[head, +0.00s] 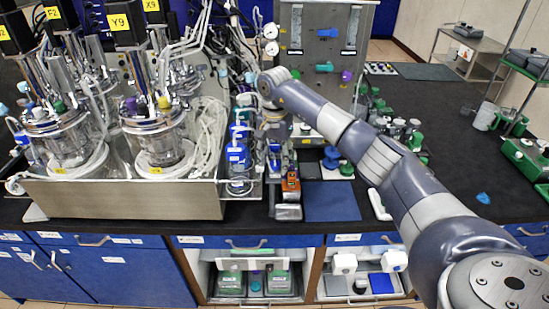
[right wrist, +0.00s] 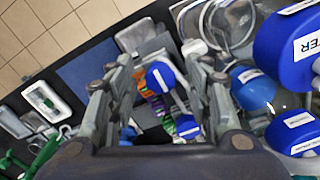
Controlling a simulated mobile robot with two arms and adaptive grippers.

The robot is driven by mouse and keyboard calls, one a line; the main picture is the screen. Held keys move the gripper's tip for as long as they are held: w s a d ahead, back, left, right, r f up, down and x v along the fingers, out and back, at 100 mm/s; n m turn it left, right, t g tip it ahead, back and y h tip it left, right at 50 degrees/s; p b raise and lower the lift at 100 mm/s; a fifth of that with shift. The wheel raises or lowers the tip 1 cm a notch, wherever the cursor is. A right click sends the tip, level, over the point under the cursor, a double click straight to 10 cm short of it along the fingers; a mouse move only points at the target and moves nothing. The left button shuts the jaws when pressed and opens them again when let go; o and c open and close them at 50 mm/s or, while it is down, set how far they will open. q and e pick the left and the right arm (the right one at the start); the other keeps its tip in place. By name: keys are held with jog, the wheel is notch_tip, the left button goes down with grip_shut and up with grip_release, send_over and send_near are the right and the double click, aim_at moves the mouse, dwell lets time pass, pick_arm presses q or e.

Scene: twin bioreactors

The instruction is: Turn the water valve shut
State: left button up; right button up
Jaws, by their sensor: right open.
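Several blue valve knobs with white labels (head: 237,153) stand stacked beside the bioreactor tray in the head view. In the right wrist view, a large blue knob (right wrist: 300,45) at the upper right has a partly cut-off label ending in "TER". Another blue knob (right wrist: 296,133) is below it. My right gripper (head: 277,135) points down just right of the stack. In the right wrist view my right gripper (right wrist: 160,68) is open, its fingers apart. A small blue-handled part (right wrist: 160,77) shows between them, and I cannot tell whether they touch it. My left gripper is not in view.
Glass bioreactor vessels (head: 158,135) stand in a metal tray (head: 125,199) at left. A blue mat (head: 331,201) lies right of my right gripper. A metal control panel (head: 325,60) stands behind. The black bench (head: 430,170) has bare room at right.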

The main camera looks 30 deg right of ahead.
jog(key=c, duration=1)
jog(key=shift+c, duration=0.3)
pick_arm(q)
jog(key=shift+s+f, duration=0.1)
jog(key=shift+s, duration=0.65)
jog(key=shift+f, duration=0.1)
pick_arm(e)
jog(key=shift+w+m, duration=0.1)
jog(key=shift+m, duration=0.2)
jog(key=m+b, duration=0.1)
jog(key=m, duration=0.2)
jog(key=m+b, duration=0.1)
jog(key=m, duration=0.4)
jog(key=shift+w, duration=0.15)
jog(key=m, duration=0.4)
jog(key=shift+w+m+b, duration=0.1)
jog(key=shift+m+b, duration=0.2)
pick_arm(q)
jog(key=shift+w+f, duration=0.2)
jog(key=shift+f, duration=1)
pick_arm(e)
jog(key=m, duration=0.4)
jog(key=shift+w+d+r+m, duration=0.1)
jog(key=shift+m, duration=0.2)
